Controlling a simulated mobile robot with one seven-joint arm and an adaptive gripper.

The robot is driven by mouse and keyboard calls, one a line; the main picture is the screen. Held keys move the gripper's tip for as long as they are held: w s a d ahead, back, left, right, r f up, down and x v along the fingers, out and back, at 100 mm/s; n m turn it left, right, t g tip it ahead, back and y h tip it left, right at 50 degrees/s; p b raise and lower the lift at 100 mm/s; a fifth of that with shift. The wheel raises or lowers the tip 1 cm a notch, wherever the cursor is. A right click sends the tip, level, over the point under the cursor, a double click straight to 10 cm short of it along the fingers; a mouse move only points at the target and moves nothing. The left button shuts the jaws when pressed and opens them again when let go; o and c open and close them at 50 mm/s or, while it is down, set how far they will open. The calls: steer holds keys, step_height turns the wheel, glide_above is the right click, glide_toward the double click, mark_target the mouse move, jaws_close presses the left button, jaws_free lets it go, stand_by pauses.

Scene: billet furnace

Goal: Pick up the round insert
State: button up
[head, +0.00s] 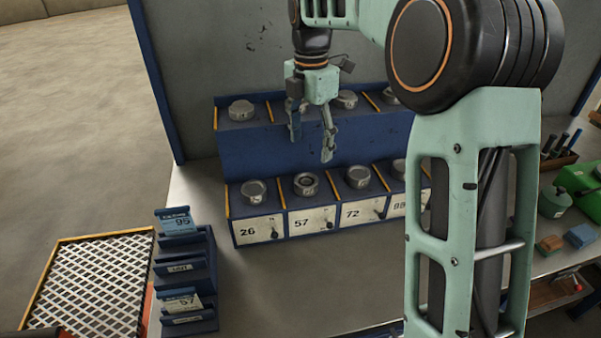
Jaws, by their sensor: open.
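Several round grey metal inserts sit on a blue two-tier rack (300,150) in the head view. On the front tier, one insert (254,191) is above label 26, one with a ringed, recessed top (305,184) is above 57, and one (358,176) is above 72. Another (399,170) is partly hidden by my arm. On the rear tier are an insert at left (241,110), one (345,100) right of my gripper, and one partly hidden. My gripper (311,150) points down, open and empty, above the rack and apart from the inserts. Which insert is meant, I cannot tell.
A blue card holder (198,275) with cards reading 95 and 57 stands at front left. Beside it is a mesh tray (95,285). A green box (580,185) and small blocks lie at right. Bench in front of the rack is clear.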

glide_above(306, 181)
steer(key=s, duration=0.1)
steer(key=shift+n, duration=0.3)
step_height(306, 181, down, 5)
steer(key=shift+s+a+r, duration=0.1)
steer(key=shift+w+f+p, duration=0.15)
steer(key=shift+w+f, duration=0.05)
steer(key=shift+f, duration=0.8)
steer(key=shift+w+f+p, duration=0.1)
steer(key=shift+w+f, duration=0.05)
steer(key=shift+f, duration=0.85)
steer(key=shift+w+f+p, duration=0.15)
steer(key=shift+w+f, duration=0.05)
steer(key=shift+f, duration=0.8)
steer(key=shift+c, duration=0.6)
steer(key=shift+r, duration=0.1)
jaws_close()
